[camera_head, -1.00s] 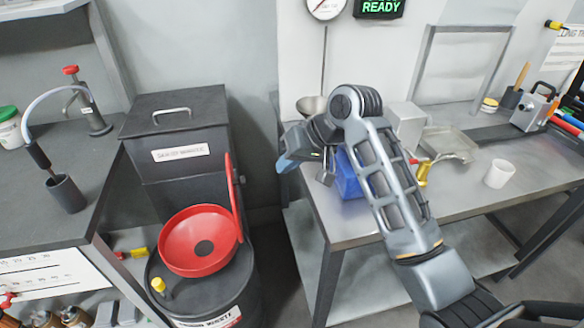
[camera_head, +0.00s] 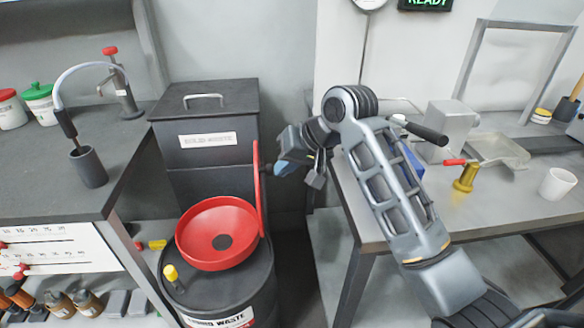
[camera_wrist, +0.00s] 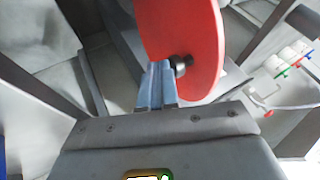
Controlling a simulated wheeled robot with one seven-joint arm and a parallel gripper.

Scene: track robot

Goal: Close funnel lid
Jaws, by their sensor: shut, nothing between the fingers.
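The red funnel (camera_head: 199,238) sits on top of the black waste drum (camera_head: 235,290), its bowl uncovered. Its red lid (camera_head: 257,190) stands upright, edge-on, at the right rim of the funnel. My gripper (camera_head: 283,168) is just to the right of the lid in the head view. In the wrist view the lid (camera_wrist: 190,40) fills the upper middle, with a dark knob (camera_wrist: 181,64) on its face. The fingers of my gripper (camera_wrist: 157,72) are shut and empty, close beside the knob; I cannot tell whether they touch the lid.
A dark solid-waste bin (camera_head: 208,120) stands behind the drum. A bench with a faucet (camera_head: 75,110) is at left. A metal table (camera_head: 440,215) at right holds a brass burner (camera_head: 466,178) and a white cup (camera_head: 557,184). A yellow-capped item (camera_head: 171,273) is on the drum.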

